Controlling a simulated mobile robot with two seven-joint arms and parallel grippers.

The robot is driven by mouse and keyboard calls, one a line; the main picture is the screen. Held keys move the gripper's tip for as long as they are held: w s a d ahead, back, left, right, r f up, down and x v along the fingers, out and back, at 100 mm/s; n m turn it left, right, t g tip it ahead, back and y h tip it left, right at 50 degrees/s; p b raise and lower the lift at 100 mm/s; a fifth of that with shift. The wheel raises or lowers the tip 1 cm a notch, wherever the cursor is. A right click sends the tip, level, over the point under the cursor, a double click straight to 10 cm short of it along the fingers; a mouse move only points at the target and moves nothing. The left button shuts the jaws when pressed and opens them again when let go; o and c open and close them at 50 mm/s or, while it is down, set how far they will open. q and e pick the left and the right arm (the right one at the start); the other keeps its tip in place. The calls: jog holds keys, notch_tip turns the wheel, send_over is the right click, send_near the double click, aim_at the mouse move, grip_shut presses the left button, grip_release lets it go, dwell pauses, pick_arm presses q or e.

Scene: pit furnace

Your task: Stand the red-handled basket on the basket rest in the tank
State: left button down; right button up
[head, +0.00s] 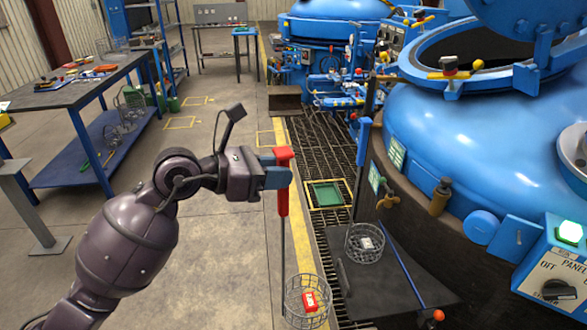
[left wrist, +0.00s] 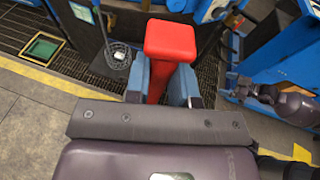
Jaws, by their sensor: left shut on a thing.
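My left gripper (head: 277,177) is shut on the red handle (head: 283,200) of a wire basket (head: 307,300). The basket hangs upright at the end of its long rod, near the yellow floor line, with a red-and-white tag inside. In the left wrist view the red handle top (left wrist: 172,40) stands between the two fingers (left wrist: 170,85); its basket is hidden there. A green-floored square opening (head: 327,194) with a yellow rim lies in the floor grating; I cannot tell whether this is the tank. I cannot make out the basket rest. My right gripper (left wrist: 237,88) shows small in the left wrist view.
A blue-handled basket (head: 365,243) with a white tag stands on a dark plate (head: 395,285), right of the held basket. The large blue furnace (head: 470,140) and a control panel (head: 560,265) fill the right side. A workbench (head: 75,85) stands at left; the floor between is clear.

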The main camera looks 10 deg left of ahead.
pick_arm(q)
jog(key=shift+f+v, duration=0.2)
jog(key=shift+v, duration=1.25)
jog(key=shift+f+v, duration=0.2)
jog(key=shift+v, duration=1.2)
jog(key=shift+s, duration=0.1)
